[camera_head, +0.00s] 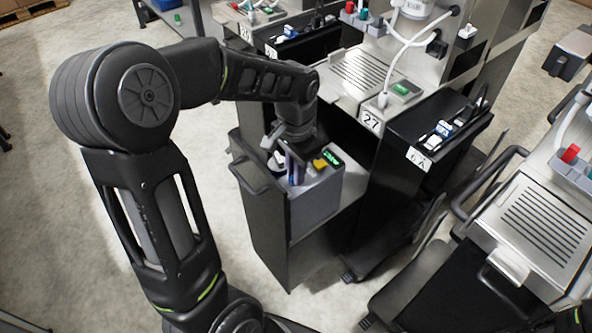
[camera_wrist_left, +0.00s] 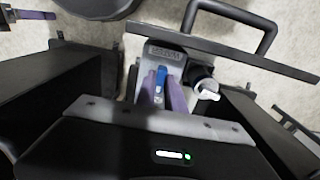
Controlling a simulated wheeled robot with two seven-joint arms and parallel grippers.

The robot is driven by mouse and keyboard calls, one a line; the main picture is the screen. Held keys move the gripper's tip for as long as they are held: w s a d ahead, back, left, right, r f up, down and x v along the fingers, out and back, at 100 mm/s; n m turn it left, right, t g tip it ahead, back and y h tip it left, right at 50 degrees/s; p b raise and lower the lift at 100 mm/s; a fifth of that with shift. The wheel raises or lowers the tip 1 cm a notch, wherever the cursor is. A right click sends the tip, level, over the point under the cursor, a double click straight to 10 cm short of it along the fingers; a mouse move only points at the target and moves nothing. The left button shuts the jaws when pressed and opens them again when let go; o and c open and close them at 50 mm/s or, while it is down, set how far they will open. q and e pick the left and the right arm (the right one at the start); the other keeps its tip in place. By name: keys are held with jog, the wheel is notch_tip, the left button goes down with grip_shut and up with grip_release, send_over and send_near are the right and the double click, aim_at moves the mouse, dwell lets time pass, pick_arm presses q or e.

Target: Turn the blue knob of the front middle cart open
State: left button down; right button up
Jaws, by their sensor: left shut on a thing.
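The front middle cart (camera_head: 270,227) is a dark cart with a grey box (camera_head: 318,200) on top and a black handle (camera_head: 246,178) on its side. My left gripper (camera_head: 292,168) reaches down onto this box. In the left wrist view, the purple fingers (camera_wrist_left: 161,92) are shut on the blue knob (camera_wrist_left: 161,76), one on each side. The knob's lower part is hidden between the fingers. A label (camera_wrist_left: 166,53) sits beside it on the box. My right gripper is not in view.
A black and white fitting (camera_wrist_left: 205,88) stands close beside the fingers in the left wrist view. A yellow part (camera_head: 326,160) and a green display (camera_head: 333,157) are on the box. Another cart (camera_head: 405,165) stands close on the right. Open floor lies to the left.

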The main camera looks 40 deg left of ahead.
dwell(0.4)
pick_arm(q)
jog(key=c, duration=1.4)
grip_release()
jog(key=shift+c, duration=0.2)
jog(key=shift+r, duration=0.1)
notch_tip(320, 180, up, 8)
jog(key=shift+f, duration=0.2)
